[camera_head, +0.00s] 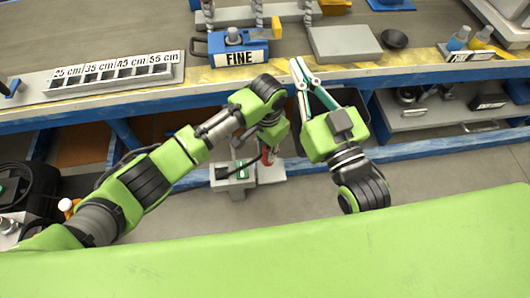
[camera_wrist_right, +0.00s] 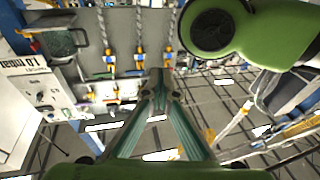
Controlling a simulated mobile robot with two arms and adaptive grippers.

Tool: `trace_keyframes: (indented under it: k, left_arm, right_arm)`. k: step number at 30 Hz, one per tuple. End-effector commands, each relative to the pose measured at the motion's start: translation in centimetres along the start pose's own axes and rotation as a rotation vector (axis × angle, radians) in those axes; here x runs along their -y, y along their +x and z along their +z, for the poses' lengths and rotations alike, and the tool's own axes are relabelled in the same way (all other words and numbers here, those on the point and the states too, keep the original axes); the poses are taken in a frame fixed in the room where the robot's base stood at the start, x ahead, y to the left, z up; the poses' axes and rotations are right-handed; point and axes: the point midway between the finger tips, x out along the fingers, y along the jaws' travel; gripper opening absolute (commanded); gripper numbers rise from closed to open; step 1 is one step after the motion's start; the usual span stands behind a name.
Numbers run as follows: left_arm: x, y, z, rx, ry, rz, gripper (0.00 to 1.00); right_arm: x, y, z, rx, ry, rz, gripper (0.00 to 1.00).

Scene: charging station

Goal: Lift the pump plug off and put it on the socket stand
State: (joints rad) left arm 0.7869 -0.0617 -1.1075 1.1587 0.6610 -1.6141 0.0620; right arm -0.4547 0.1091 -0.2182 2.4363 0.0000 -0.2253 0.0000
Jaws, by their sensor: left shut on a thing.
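A grey pump stand (camera_head: 232,185) with a small green panel stands low, in front of the blue bench. A red plug (camera_head: 267,156), with a black cable running left from it, is at the stand's right part. My left gripper (camera_head: 268,150) points down there and is shut on the plug; its fingers are mostly hidden by my wrist. I cannot tell whether the plug is seated or lifted. My right gripper (camera_head: 299,66) points up at the bench edge; in the right wrist view its teal fingers (camera_wrist_right: 157,92) meet at the tips, with nothing visible between them. I cannot pick out the socket stand for certain.
A lower shelf (camera_head: 430,118) holds tools. The floor (camera_head: 440,165) in front is clear.

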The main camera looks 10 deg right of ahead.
Motion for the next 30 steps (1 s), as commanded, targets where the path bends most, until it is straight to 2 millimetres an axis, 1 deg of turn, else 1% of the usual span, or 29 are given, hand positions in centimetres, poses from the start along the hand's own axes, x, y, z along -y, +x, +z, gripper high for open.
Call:
trace_keyframes:
  k: [12, 16, 20, 30]
  left_arm:
    - [0.1, 0.1, -1.4, 0.0, 0.0, 0.0, 0.0]
    - [0.1, 0.0, -1.7, -0.001, 0.001, 0.0, 0.0]
    - [0.2, 0.0, -1.8, 0.0, 0.001, 0.0, 0.0]
    - [0.1, 0.1, -1.8, 0.0, 0.001, 0.001, 0.0]
  right_arm:
    - [0.5, -0.2, -4.1, -0.199, 0.006, -0.011, 0.0]
    - [0.6, -0.4, -5.1, -0.246, 0.008, -0.013, 0.0]
    - [0.7, -0.5, -5.5, -0.265, 0.009, -0.014, 0.0]
    - [0.7, -0.5, -5.6, -0.272, 0.009, -0.014, 0.0]
